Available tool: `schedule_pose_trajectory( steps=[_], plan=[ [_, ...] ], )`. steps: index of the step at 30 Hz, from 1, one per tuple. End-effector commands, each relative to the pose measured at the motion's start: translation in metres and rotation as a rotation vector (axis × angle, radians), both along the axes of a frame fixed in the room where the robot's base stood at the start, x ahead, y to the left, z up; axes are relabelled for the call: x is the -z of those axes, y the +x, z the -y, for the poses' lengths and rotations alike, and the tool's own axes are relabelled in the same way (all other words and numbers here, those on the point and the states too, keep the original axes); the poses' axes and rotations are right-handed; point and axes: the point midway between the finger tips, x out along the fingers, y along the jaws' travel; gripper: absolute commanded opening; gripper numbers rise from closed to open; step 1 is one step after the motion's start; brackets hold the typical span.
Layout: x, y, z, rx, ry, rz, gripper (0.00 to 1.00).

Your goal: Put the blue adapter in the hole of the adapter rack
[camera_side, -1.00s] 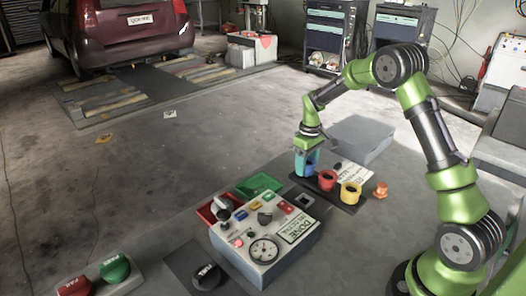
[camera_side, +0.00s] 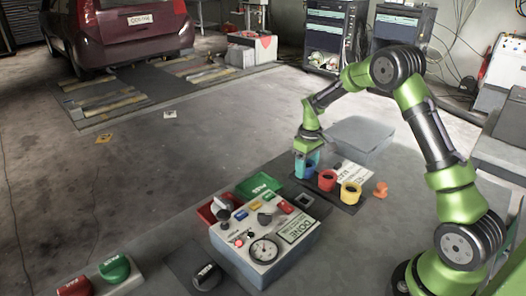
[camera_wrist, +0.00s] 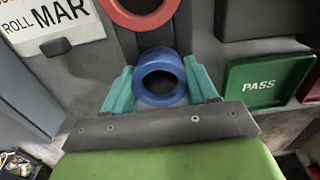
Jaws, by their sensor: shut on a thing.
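The blue adapter (camera_wrist: 160,58) is a ring between the teal fingers of my gripper (camera_wrist: 160,74) in the wrist view. My gripper (camera_side: 306,168) is shut on it. In the side view they are at the left end of the dark adapter rack (camera_side: 349,207), beside the red adapter (camera_side: 327,187). The fingers hide most of the blue adapter there. The hole under it is hidden, and I cannot tell whether the adapter's lower end is inside it or just above.
A yellow adapter (camera_side: 350,199) stands right of the red one. An orange part (camera_side: 380,189) lies beyond the rack. A control box (camera_side: 262,272), a green tray (camera_side: 259,187) and a red tray (camera_side: 207,213) are to the left. A grey box (camera_side: 360,140) stands behind.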

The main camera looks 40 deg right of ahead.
Motion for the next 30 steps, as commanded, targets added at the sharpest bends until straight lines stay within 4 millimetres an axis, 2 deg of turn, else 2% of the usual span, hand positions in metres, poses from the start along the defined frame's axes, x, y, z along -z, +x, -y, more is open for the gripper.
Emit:
schedule_pose_trajectory(
  steps=[1, 6, 7, 17, 20, 23, 30],
  plan=[
    [0.001, 0.000, 0.000, 0.000, 0.000, 0.000, 0.59],
    [0.001, 0.000, 0.000, 0.000, 0.000, 0.000, 0.85],
    [0.000, 0.000, 0.000, 0.000, 0.000, 0.000, 0.87],
    [-0.003, 0.000, 0.000, 0.000, 0.000, 0.000, 0.87],
    [-0.013, 0.001, 0.000, 0.000, 0.000, 0.002, 0.87],
    [-0.032, 0.000, 0.000, 0.001, -0.001, 0.004, 0.87],
    [-0.092, 0.001, 0.000, 0.000, -0.002, 0.006, 0.87]
  ],
)
